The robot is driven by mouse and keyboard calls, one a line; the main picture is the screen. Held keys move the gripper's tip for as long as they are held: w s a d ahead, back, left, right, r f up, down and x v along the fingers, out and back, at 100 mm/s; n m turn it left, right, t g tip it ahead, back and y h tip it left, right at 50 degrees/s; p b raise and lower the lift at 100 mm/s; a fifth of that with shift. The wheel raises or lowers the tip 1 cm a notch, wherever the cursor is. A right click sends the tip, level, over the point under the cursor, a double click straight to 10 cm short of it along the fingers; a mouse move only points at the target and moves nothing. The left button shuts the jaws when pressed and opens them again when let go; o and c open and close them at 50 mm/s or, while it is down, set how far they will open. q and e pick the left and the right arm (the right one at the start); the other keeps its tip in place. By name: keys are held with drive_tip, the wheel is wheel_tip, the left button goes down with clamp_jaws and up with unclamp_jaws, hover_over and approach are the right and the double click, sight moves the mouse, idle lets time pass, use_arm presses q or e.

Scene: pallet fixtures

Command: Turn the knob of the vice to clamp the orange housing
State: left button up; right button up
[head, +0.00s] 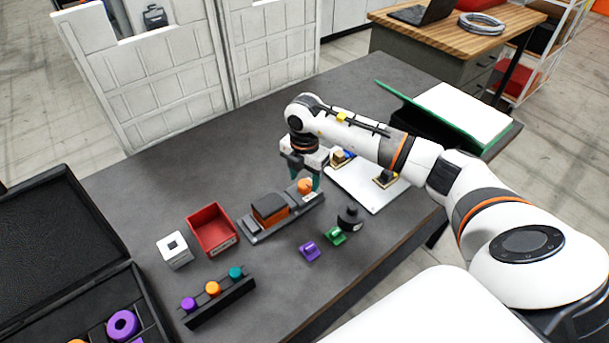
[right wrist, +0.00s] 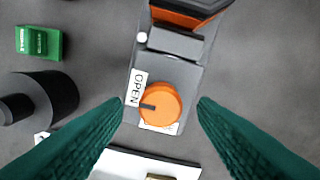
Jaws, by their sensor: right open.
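The grey vice (head: 252,236) lies on the dark table with the orange housing (head: 270,214) in it, under a dark top. The housing also shows at the top edge of the right wrist view (right wrist: 185,17). The orange knob (head: 305,186) is at the vice's right end; in the right wrist view the knob (right wrist: 161,103) has a dark pointer mark toward a label reading OPEN. My right gripper (head: 305,181) points down over the knob. Its green fingers are open, one on each side of the knob, apart from it. My left gripper is not in view.
A red bin (head: 212,230), a white block (head: 174,250) and a rack of coloured pegs (head: 217,297) stand left of the vice. Green (head: 334,236) and purple (head: 309,251) pieces and a black cylinder (head: 350,217) are in front. A white plate (head: 367,188) lies to the right.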

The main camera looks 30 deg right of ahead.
drive_tip(key=shift+f, duration=0.8)
drive_tip(key=c, duration=1)
drive_tip(key=shift+o, duration=0.2)
